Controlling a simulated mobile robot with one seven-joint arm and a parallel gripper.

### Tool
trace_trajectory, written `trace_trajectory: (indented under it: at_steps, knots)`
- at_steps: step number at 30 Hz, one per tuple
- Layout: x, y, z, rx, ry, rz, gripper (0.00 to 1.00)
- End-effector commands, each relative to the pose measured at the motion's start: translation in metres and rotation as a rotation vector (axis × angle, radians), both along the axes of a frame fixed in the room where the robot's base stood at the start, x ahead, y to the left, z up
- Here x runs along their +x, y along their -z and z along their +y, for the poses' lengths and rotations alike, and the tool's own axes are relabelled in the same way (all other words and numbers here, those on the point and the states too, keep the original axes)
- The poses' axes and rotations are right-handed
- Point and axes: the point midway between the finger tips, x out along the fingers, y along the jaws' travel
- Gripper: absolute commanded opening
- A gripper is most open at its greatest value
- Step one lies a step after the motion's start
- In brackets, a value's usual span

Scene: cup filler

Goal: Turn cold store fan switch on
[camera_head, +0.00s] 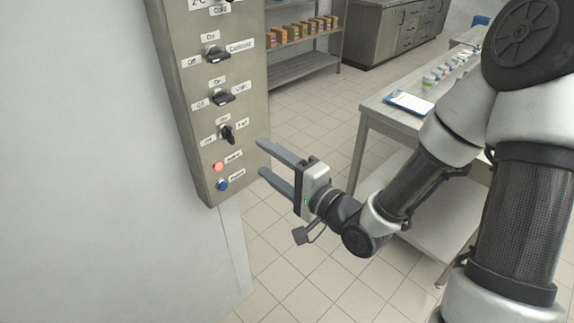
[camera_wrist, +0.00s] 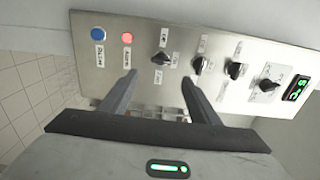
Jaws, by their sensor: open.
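A grey metal control panel (camera_head: 180,90) on the left carries a column of black rotary switches with small white labels. The lowest switch (camera_head: 227,133) has a label that may read "Fan", but the print is too small to be sure. It also shows in the wrist view (camera_wrist: 160,58), just beyond and between my fingertips. My gripper (camera_head: 261,157) is open and empty, pointing at the panel's lower part. In the wrist view (camera_wrist: 160,77) both fingers reach towards the panel, with no clear contact with the switch.
Above are a middle switch (camera_head: 222,98) and an upper switch (camera_head: 215,53). Below are a red button (camera_head: 218,167) and a blue button (camera_head: 222,186). A green display (camera_wrist: 297,88) is at the panel's far end. A metal table (camera_head: 375,108) stands right; tiled floor lies between.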

Motion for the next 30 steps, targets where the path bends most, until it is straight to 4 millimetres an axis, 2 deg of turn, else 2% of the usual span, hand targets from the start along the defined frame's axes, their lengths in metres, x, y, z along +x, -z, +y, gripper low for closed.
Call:
trace_trajectory:
  at_steps: [1,3,14,16,21,30]
  knots:
    - [-0.002,-0.012,-0.004,0.004,0.001,0.007,0.56]
    - [-0.002,-0.013,-0.007,0.005,0.001,0.005,0.56]
    - [-0.019,-0.009,-0.022,0.002,0.001,0.004,0.56]
    - [-0.024,-0.002,-0.03,0.0,0.004,0.003,0.56]
    - [-0.035,-0.002,-0.042,-0.001,0.001,-0.001,0.56]
    - [-0.038,-0.002,-0.045,0.001,0.0,-0.001,0.56]
